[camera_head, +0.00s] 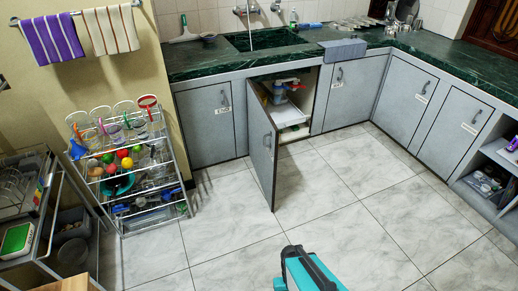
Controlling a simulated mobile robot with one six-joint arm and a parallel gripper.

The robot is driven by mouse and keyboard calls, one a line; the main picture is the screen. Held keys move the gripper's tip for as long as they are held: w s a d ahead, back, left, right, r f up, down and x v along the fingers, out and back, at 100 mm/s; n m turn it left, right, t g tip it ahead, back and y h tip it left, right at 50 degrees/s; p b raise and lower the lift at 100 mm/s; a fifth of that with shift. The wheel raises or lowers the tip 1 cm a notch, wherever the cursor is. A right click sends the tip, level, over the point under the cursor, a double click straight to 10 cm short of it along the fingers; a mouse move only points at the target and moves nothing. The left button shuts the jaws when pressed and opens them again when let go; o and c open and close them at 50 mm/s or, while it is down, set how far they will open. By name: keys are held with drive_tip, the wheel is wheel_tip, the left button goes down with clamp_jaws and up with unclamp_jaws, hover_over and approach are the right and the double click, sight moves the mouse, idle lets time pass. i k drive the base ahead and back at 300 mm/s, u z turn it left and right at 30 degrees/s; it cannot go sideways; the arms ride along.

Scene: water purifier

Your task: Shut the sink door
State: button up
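The sink door (262,158) is a grey cabinet panel with a dark edge, below the green counter with the sink (262,40). It stands wide open, swung out over the floor from the left side of its opening. Inside the open cabinet (285,100) are a white and grey-blue device with red parts and a white box low down. My gripper is not in view. A teal and black part, which looks like mine, shows at the bottom edge, apart from the door.
A metal rack (160,175) with cups and colourful items stands left of the door. Another metal shelf (45,225) is at the far left. Closed grey cabinets (355,90) line the back and right. The tiled floor (350,205) in front and right of the door is clear.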

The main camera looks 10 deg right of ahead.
sight(263, 134)
drive_tip(key=z, duration=0.05)
drive_tip(key=i, duration=0.9)
drive_tip(key=z, duration=0.7)
drive_tip(key=k, duration=0.15)
drive_tip(key=u, duration=3.15)
